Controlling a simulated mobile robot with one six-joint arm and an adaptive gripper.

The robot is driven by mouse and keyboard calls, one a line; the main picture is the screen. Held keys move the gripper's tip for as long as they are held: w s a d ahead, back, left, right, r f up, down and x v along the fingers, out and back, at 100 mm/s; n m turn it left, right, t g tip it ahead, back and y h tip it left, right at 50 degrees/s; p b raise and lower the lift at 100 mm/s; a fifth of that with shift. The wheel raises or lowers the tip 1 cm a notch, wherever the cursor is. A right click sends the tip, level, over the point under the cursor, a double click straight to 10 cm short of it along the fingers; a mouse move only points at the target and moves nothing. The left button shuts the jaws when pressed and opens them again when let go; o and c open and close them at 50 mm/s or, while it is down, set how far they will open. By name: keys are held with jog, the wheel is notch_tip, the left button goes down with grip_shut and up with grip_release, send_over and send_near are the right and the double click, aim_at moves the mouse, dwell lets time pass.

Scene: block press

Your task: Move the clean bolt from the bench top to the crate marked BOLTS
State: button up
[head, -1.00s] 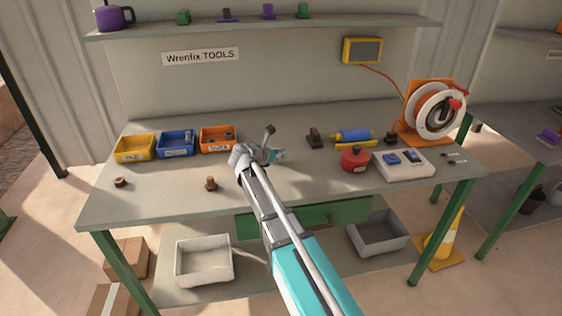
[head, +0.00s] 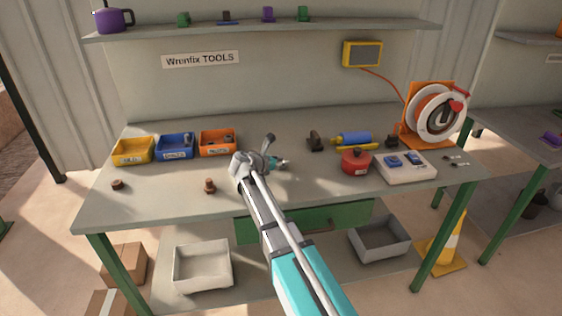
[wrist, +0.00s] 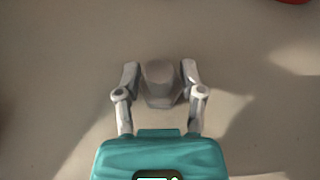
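A plain grey bolt (wrist: 160,84) shows in the wrist view between the two fingers of my gripper (wrist: 160,76). The fingers are apart, one on each side of it, and I see no clear contact. In the head view my gripper (head: 281,163) is low over the middle of the bench top (head: 330,190); the grey bolt cannot be made out there. Yellow (head: 132,151), blue (head: 175,147) and orange (head: 217,143) crates stand at the back left. Their labels are too small to read surely. The blue and orange crates hold small parts.
A brown rusty bolt (head: 209,186) and a brown nut-like piece (head: 117,184) lie at the front left. A red tin (head: 355,162), a white tray (head: 405,166), a blue cylinder (head: 352,138) and a cable reel (head: 437,110) are at the right.

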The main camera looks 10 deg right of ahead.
jog(key=shift+r, duration=0.15)
dwell(0.3)
jog(key=shift+r, duration=0.1)
jog(key=p+v, duration=0.4)
jog(key=v, duration=0.8)
jog(key=shift+p, duration=0.4)
jog(key=shift+o, duration=0.6)
jog(key=shift+w+d+r+m+g+p, duration=0.35)
jog(key=shift+d+p, duration=0.2)
jog(key=shift+p, duration=0.45)
jog(key=w+d+r+m+g+y+p, duration=0.3)
jog(key=d+m+g+y+p, duration=0.15)
jog(key=p, duration=0.55)
notch_tip(320, 180, up, 6)
jog(key=m+g+y+p, duration=0.2)
jog(key=g+y+p, duration=0.1)
jog(key=y+p, duration=0.55)
send_over(280, 157)
jog(key=p, duration=0.1)
jog(key=shift+w+h, duration=0.1)
jog(key=shift+h, duration=0.9)
